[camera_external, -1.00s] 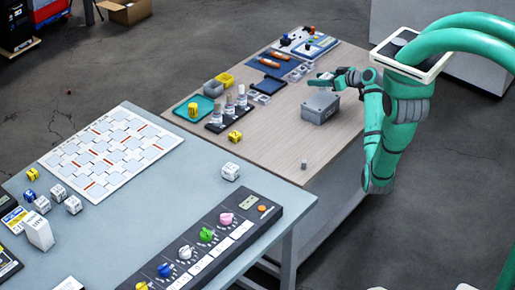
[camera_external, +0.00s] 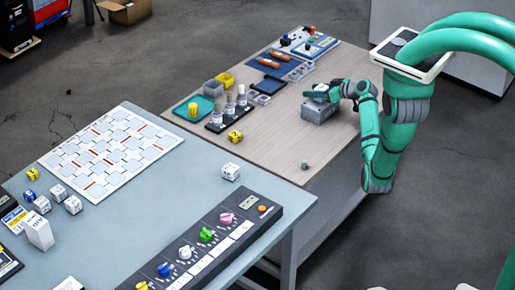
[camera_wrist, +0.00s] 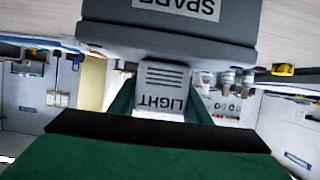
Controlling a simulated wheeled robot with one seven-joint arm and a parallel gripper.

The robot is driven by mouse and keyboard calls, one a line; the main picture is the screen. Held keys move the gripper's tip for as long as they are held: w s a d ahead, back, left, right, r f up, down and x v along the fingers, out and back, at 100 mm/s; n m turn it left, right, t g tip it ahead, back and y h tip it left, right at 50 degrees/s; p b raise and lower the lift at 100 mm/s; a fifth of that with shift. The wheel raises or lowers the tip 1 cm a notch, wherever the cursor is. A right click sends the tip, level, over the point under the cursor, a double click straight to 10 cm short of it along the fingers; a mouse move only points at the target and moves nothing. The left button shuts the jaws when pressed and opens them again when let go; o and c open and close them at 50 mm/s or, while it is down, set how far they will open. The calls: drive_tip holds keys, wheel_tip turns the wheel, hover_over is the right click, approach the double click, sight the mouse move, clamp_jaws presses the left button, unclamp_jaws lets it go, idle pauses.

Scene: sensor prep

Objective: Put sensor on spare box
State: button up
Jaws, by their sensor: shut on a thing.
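The spare box is a grey box (camera_external: 318,112) on the wooden table in the external view. In the wrist view it fills the top, with its SPARE label (camera_wrist: 176,8) upside down. My gripper (camera_external: 326,92) is at the top of this box. It is shut on a light grey sensor marked LIGHT (camera_wrist: 163,88), which sits between the green fingers in the wrist view. The sensor's far end meets the box's edge in that view; I cannot tell whether they touch. In the external view the sensor is too small to make out clearly.
A small grey cube (camera_external: 304,164) stands near the table's front edge.

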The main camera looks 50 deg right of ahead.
drive_tip(key=shift+f, duration=0.15)
drive_tip(key=o, duration=1.1)
drive_tip(key=shift+c, duration=0.2)
drive_tip(key=shift+s+r, duration=0.2)
drive_tip(key=shift+r, duration=0.05)
drive_tip(key=v, duration=1.1)
drive_tip(key=shift+s+r, duration=0.2)
drive_tip(key=shift+s, duration=0.1)
